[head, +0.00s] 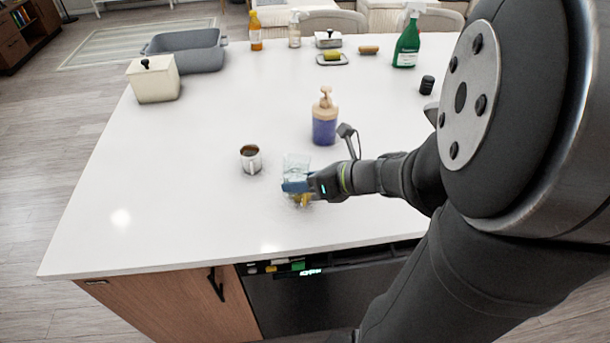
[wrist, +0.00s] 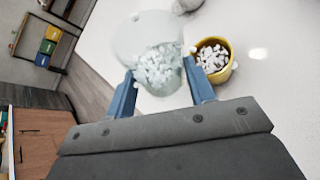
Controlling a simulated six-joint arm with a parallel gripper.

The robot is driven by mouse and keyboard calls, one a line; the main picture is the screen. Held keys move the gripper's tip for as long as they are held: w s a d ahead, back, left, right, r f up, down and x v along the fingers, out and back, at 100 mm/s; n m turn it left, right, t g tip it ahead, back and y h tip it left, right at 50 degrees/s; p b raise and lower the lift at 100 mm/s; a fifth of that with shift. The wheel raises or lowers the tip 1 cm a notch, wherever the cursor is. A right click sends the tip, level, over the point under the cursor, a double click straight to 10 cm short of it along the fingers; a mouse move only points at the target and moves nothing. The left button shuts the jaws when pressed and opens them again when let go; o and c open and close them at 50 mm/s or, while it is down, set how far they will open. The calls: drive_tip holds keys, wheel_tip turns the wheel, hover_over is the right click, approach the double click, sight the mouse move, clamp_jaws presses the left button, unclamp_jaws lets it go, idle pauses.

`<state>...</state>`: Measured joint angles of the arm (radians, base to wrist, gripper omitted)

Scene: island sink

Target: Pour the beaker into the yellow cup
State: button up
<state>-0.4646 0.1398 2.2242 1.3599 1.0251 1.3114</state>
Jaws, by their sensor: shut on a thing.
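My gripper (head: 295,186) is shut on a clear beaker (head: 297,163), with a blue finger on each side of it in the wrist view. The beaker (wrist: 150,35) holds a heap of white pieces, gathered toward the side by the cup. It looks tilted that way, but the angle is hard to judge. The yellow cup (wrist: 234,67) is just right of the beaker in the wrist view, with white pieces inside over a dark interior. A few white pieces show between beaker and cup. In the head view the yellow cup (head: 301,200) is mostly hidden below my gripper.
A purple pump bottle (head: 325,120) stands behind my gripper. A white box (head: 153,82), a grey basin (head: 190,50) and a green spray bottle (head: 407,42) are farther back. The counter's front left is clear.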

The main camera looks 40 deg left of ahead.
drive_tip(key=shift+f+n+t+y, duration=0.1)
drive_tip(key=shift+n+t+y, duration=0.2)
drive_tip(key=shift+n, duration=0.1)
drive_tip(key=shift+w+a+n+t, duration=0.1)
drive_tip(key=shift+w+n+t, duration=0.05)
drive_tip(key=shift+n+t, duration=0.25)
drive_tip(key=shift+w+a+r+n+t+y, duration=0.1)
drive_tip(key=shift+w+r+n+t+y, duration=0.15)
drive_tip(key=shift+r+n+t+y, duration=0.25)
